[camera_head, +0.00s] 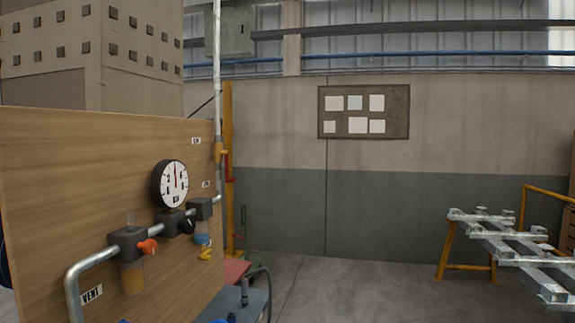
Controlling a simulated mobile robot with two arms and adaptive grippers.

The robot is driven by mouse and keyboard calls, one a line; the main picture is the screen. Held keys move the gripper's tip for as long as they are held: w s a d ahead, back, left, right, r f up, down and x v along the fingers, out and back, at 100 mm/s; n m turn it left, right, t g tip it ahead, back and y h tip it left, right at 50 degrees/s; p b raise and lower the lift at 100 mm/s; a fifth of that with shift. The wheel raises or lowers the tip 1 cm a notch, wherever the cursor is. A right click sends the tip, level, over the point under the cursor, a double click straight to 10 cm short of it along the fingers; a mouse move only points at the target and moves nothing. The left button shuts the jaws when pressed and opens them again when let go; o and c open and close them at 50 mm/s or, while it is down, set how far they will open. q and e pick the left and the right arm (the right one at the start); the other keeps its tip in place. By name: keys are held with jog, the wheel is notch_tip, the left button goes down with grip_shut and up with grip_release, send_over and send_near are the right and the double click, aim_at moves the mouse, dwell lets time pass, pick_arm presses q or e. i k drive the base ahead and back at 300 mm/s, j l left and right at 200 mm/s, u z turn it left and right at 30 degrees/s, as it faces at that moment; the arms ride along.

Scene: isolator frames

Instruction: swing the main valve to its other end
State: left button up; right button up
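A wooden panel (60,170) stands at the left with grey pipework on it. A yellow valve part (220,153) sits on the vertical pipe (217,90) at the panel's right edge. A small label (196,141) beside it is too small to read. An orange-red handle (148,246) is on a dark block on the lower pipe, and a yellow handle (205,254) is lower right of it. I cannot tell for sure which is the main valve. A label reading VENT (91,294) is at lower left. Neither of my grippers is in view.
A round pressure gauge (171,184) is above the lower pipe. A grey bench top (255,300) with fittings juts out at the panel's foot. A metal rack (515,250) with orange legs stands at right. The floor between is clear.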

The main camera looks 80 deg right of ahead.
aim_at(225, 153)
jog(key=z, duration=2.15)
